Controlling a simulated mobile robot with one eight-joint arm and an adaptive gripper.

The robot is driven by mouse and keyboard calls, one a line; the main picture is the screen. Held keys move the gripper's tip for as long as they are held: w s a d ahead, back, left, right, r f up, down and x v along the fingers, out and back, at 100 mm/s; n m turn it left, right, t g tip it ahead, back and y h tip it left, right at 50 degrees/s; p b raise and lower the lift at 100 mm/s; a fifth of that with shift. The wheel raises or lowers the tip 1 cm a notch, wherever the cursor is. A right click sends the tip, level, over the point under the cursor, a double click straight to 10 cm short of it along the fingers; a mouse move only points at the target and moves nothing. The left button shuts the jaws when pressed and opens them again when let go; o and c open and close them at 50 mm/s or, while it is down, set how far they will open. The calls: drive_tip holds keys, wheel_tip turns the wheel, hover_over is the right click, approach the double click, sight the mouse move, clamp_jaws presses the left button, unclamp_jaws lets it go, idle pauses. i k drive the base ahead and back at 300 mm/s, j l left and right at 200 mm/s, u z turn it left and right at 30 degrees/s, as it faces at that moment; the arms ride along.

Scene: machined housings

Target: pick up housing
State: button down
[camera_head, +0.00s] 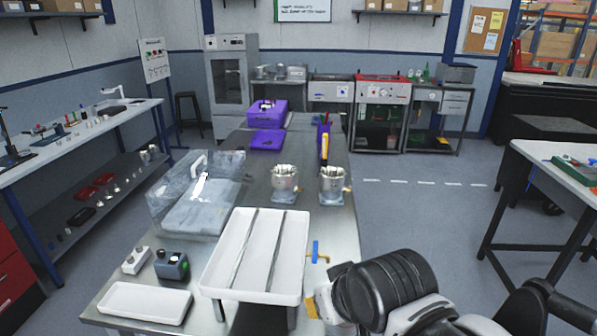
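Two cup-shaped metal parts that look like housings stand upright on the steel table: a left housing (284,184) and a right housing (332,185). My arm comes in at the lower right. My gripper's fingers do not show, so I cannot tell what they are near.
A white tray (228,270) with two long rods is at the table's front. A clear bin (160,205) with grey contents, a small white tray (146,312) and a control box (172,266) stand left. Floor is open right of the table.

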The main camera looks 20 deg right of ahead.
sight(332, 180)
drive_tip(key=i+j+z, duration=0.15)
drive_tip(key=j+z, duration=0.3)
drive_tip(key=j, duration=0.35)
drive_tip(key=j+z, duration=0.4)
drive_tip(key=j, duration=0.45)
drive_tip(key=i, duration=0.05)
